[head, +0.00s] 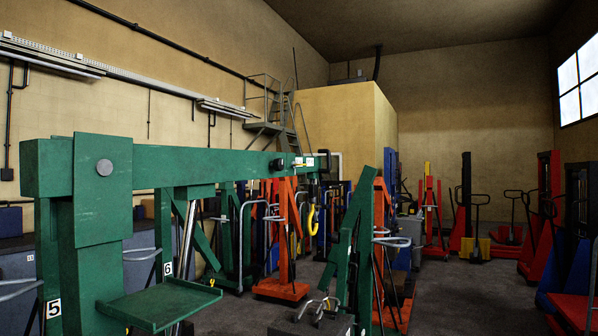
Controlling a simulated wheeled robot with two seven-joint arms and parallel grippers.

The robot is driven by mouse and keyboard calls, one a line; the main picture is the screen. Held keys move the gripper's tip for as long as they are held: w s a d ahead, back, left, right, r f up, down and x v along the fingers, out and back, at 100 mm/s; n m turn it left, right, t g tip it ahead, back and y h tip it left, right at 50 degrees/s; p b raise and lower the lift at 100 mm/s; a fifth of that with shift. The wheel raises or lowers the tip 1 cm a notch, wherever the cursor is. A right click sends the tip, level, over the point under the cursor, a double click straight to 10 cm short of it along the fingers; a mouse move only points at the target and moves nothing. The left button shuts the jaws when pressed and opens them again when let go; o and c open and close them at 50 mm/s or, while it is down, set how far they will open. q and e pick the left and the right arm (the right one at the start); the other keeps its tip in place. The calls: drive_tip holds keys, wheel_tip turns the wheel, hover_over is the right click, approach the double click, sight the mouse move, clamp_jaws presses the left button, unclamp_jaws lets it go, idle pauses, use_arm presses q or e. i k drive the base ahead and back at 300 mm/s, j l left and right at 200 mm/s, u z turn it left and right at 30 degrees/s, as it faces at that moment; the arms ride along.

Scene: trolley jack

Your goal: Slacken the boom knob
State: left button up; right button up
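A green crane stands large at the left of the head view, with a long horizontal boom (190,164) running from the left edge towards the middle. A round grey disc (104,166) sits on the side of its upright. A small dark fitting (279,164) sits on the boom near its far end, with a light-coloured piece beside it. It is too small to tell whether this is the boom knob. A yellow hook (313,220) hangs below the boom's far end. Neither of my grippers is in view.
A green flat plate (160,304) juts out low in front of the crane. A green post (350,250) leans at the centre front. Orange (286,235), red (466,205) and blue lifting machines crowd behind. Some grey floor (450,285) is clear at the right centre.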

sight(278, 164)
drive_tip(key=i+l+u, duration=0.1)
drive_tip(key=l, duration=0.45)
drive_tip(key=i+l, duration=0.2)
drive_tip(key=l, duration=0.15)
drive_tip(key=i+l+u, duration=0.1)
drive_tip(key=i+l, duration=0.25)
drive_tip(key=l, duration=0.35)
drive_tip(key=i+l+u, duration=0.1)
drive_tip(key=l, duration=0.25)
drive_tip(key=i+l, duration=0.25)
drive_tip(key=l+u, duration=0.05)
drive_tip(key=l, duration=0.05)
